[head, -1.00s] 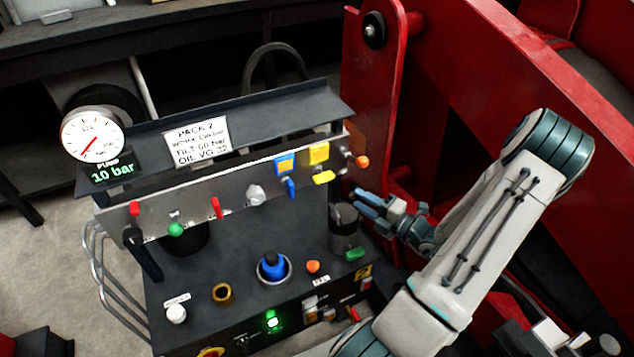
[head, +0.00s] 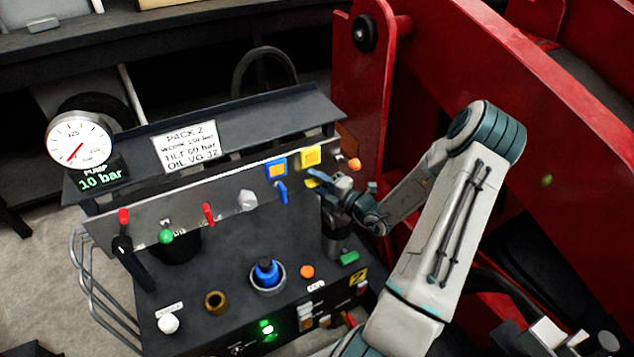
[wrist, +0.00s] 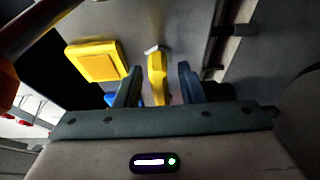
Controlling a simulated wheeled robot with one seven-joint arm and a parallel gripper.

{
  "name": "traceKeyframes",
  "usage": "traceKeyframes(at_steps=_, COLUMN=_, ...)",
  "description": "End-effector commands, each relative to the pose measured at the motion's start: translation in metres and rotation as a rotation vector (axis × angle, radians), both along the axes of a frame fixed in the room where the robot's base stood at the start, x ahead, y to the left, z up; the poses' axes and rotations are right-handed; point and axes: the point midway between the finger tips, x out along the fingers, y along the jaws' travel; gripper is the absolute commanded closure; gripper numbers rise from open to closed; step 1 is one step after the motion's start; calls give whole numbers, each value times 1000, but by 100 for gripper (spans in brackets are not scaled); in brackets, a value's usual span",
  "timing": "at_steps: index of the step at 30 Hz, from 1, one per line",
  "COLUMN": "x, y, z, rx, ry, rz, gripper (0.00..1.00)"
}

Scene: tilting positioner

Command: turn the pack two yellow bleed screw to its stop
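The yellow bleed screw (head: 312,184) sits on the grey front panel of pack two, below a square yellow plate (head: 311,156). In the head view my gripper (head: 324,181) is at the screw from the right and partly covers it. In the wrist view the screw's yellow wing (wrist: 157,80) lies between the two dark fingers of my gripper (wrist: 159,70). A gap shows on each side of the wing, so the gripper is open around it. The square yellow plate (wrist: 97,62) is left of the fingers there.
A blue screw (head: 281,192) under a blue plate (head: 277,170) is close by on the left. An orange knob (head: 354,164) is on the right. A green-topped block (head: 348,258) is below my arm. The red machine frame (head: 480,120) stands behind my arm. The gauge (head: 80,139) is far left.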

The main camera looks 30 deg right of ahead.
Motion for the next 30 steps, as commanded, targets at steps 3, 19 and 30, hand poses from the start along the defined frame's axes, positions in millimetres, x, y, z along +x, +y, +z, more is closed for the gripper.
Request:
traceKeyframes(at_steps=3, x=1, y=1, z=0, rx=0, ry=0, rz=1, gripper=65)
traceKeyframes(at_steps=19, x=1, y=0, z=0, rx=-5, ry=0, rz=0, gripper=100)
traceKeyframes(at_steps=30, x=1, y=1, z=3, rx=-155, ry=-2, rz=1, gripper=100)
